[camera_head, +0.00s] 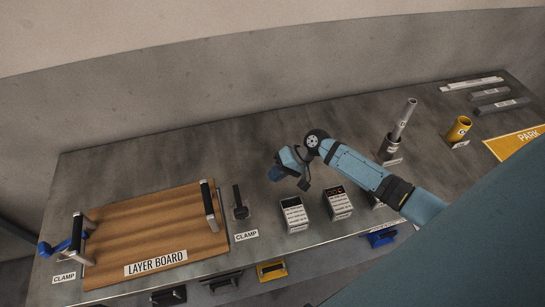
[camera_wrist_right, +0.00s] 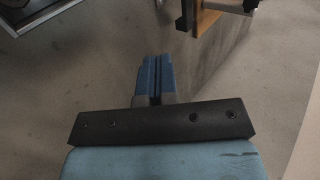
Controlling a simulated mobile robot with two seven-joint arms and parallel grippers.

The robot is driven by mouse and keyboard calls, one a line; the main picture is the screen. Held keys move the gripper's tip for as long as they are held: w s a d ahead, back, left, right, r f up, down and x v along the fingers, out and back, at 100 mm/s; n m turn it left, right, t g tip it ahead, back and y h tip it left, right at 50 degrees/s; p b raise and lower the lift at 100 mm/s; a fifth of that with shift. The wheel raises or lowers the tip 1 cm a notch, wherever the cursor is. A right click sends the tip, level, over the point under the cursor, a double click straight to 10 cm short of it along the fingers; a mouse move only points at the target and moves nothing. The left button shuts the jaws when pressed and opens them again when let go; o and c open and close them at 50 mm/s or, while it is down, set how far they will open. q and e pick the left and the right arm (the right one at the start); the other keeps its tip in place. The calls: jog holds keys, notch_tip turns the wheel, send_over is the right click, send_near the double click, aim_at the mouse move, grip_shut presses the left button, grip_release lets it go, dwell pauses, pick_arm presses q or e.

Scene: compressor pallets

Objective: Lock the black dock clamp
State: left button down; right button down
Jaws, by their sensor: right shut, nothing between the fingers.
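The black dock clamp (camera_head: 240,209) sits on the bench just right of the wooden layer board (camera_head: 155,232), behind a "CLAMP" label. Its dark lever sticks up from the base; whether it is locked is too small to tell. My right gripper (camera_head: 276,175) is above the bench, to the right of and behind the black clamp, and apart from it. In the right wrist view its blue fingers (camera_wrist_right: 153,75) are together and empty. A corner of the layer board (camera_wrist_right: 207,20) shows at the top there. My left gripper is not in view.
A blue clamp (camera_head: 52,249) sits at the board's left end. The board has two upright handles. Small labelled boxes (camera_head: 294,214) stand right of the black clamp, under my right arm. A grey cylinder (camera_head: 404,118) and yellow cup (camera_head: 459,128) stand farther right.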

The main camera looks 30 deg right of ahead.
aim_at(238, 200)
jog(key=p+x, duration=0.1)
jog(key=x, duration=0.6)
jog(key=shift+w+a+r, duration=0.1)
jog(key=shift+a, duration=0.2)
jog(key=shift+w+a+r+p, duration=0.1)
jog(key=shift+w+a+p, duration=0.1)
jog(key=shift+a, duration=0.35)
jog(key=shift+w+a+p, duration=0.15)
jog(key=shift+a+p, duration=0.05)
jog(key=shift+a, duration=0.35)
jog(key=shift+w+a, duration=0.1)
jog(key=shift+a, duration=0.45)
